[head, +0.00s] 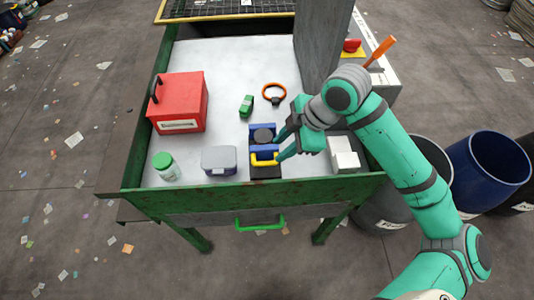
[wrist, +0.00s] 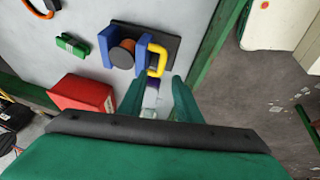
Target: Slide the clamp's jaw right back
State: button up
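The clamp has a black base (head: 266,173), two blue jaws and a yellow handle (head: 264,160) on the near jaw (head: 264,149). A dark round piece (head: 263,135) sits between the near jaw and the far jaw (head: 262,128). In the wrist view the piece (wrist: 124,52) is brown-topped and close against both jaws; whether it touches them is unclear. The yellow handle (wrist: 158,60) stands just ahead of my fingertips. My gripper (head: 279,148) is open and empty, reaching in from the right beside the handle. Its spread fingers also show in the wrist view (wrist: 158,85).
On the bench are a red case (head: 180,100), a green-capped jar (head: 165,168), a grey box (head: 219,160), a green block (head: 246,105), an orange ring (head: 274,92) and white boxes (head: 344,154). A grey upright panel (head: 320,45) stands behind.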

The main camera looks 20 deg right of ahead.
aim_at(267, 163)
jog(key=x, duration=0.8)
jog(key=shift+s+a+f, duration=0.15)
jog(key=shift+f, duration=0.2)
grip_shut()
